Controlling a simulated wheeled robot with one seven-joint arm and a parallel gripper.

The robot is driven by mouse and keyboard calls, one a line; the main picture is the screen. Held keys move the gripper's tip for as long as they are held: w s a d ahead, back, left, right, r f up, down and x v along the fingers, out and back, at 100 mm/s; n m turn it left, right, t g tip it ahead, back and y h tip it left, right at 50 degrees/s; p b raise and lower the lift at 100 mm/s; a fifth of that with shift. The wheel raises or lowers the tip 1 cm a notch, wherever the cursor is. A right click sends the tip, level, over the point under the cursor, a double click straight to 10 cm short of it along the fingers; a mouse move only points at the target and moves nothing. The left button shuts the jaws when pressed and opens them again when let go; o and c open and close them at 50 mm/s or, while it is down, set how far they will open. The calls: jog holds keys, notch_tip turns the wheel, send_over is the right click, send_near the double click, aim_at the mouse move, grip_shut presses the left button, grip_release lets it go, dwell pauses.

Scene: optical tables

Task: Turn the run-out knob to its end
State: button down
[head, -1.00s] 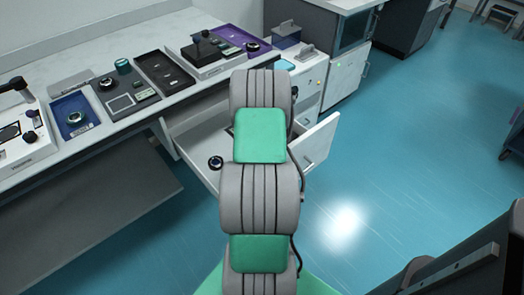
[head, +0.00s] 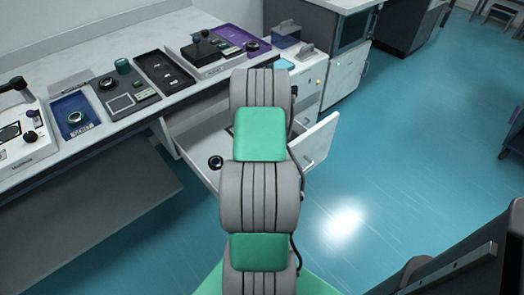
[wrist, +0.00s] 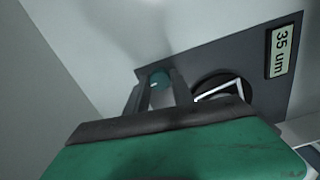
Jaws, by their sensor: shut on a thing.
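Beside the knob is a round dark dial (wrist: 218,88) with a pale pointer, partly hidden by my gripper. A label reading "35 um" (wrist: 280,51) is at the panel's right. In the head view my arm hides my gripper and the knob it holds.
In the head view a bench (head: 92,136) carries several devices and trays, including a blue tray (head: 75,112) and a black tray (head: 164,72). An open drawer (head: 190,150) holds a dark round part (head: 216,162). Open blue floor (head: 400,150) lies to the right.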

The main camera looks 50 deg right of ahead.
jog(key=c, duration=1.1)
grip_release()
notch_tip(320, 180, up, 8)
jog(key=shift+f+p, duration=0.1)
jog(key=shift+p, duration=0.35)
